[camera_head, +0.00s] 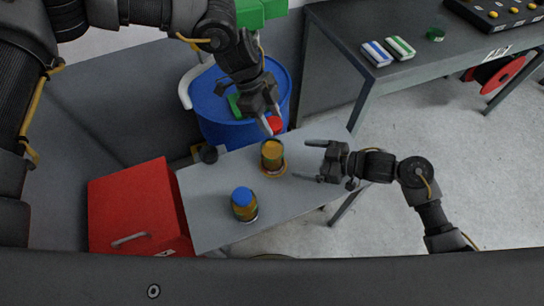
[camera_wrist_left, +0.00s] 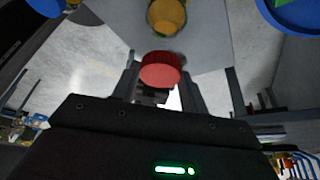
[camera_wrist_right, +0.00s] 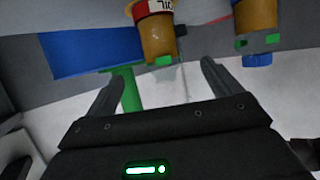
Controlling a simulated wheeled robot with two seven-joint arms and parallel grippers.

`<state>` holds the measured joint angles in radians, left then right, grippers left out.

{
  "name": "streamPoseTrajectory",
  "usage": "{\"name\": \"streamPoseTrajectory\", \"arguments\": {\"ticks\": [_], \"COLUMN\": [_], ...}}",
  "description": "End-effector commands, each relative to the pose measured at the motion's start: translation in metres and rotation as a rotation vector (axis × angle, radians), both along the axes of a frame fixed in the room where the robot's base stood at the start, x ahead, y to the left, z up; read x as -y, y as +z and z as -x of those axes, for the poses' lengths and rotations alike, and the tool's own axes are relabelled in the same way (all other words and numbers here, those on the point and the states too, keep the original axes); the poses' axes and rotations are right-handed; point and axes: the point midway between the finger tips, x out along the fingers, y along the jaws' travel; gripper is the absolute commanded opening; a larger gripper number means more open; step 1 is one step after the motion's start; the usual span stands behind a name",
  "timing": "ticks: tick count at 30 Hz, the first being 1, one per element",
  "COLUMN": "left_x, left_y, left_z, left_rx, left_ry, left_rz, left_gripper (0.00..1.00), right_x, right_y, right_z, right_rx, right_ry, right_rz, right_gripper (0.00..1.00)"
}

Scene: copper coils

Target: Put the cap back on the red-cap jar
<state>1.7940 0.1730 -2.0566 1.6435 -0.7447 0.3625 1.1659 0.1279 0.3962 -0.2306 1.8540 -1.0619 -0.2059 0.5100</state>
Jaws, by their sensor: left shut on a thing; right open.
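My left gripper (camera_head: 270,117) is shut on the red cap (camera_head: 274,126). It holds the cap above and slightly behind the uncapped jar (camera_head: 272,156), apart from it. The cap also shows between the fingers in the left wrist view (camera_wrist_left: 162,70), with the jar (camera_wrist_left: 167,16) beyond. The jar, amber-brown, stands upright on the small grey table (camera_head: 205,190). My right gripper (camera_head: 301,160) is open and empty, its fingers just right of the jar. In the right wrist view the jar (camera_wrist_right: 155,38) appears inverted, ahead of the open fingers.
A blue-capped jar (camera_head: 243,205) stands nearer on the same table. A blue drum (camera_head: 215,105) stands behind, and a red box (camera_head: 130,205) is at the left. A dark table (camera_head: 345,40) at the back right holds small items.

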Motion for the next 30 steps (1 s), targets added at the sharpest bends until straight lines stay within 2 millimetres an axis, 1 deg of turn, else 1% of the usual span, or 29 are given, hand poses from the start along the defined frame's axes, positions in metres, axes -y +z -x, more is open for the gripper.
{"name": "streamPoseTrajectory", "arguments": {"ticks": [5, 8, 11, 21, 27, 30], "left_x": [0.000, 0.000, 0.000, 0.000, 0.000, 0.000], "left_y": [0.000, 0.000, 0.000, 0.000, 0.000, 0.000], "left_z": [0.000, 0.000, 0.000, 0.000, 0.000, 0.000], "left_rx": [0.000, 0.000, 0.000, 0.000, 0.000, 0.000], "left_ry": [0.000, 0.000, 0.000, 0.000, 0.000, 0.000], "left_rz": [0.000, 0.000, 0.000, 0.000, 0.000, 0.000], "left_gripper": [0.23, 0.23, 0.23, 0.23, 0.23, 0.23], "right_x": [-0.001, -0.007, -0.018, -0.070, -0.092, -0.097], "right_y": [-0.001, -0.003, -0.008, -0.031, -0.041, -0.044], "right_z": [-0.001, -0.003, -0.008, -0.030, -0.039, -0.042], "right_rx": [0.001, 0.001, -0.001, -0.001, 0.000, 0.001], "right_ry": [-0.001, -0.002, -0.003, -0.003, -0.004, -0.004], "right_rz": [-0.001, -0.001, -0.003, -0.001, -0.001, 0.000], "right_gripper": [0.90, 0.90, 0.90, 0.90, 0.90, 0.90]}}
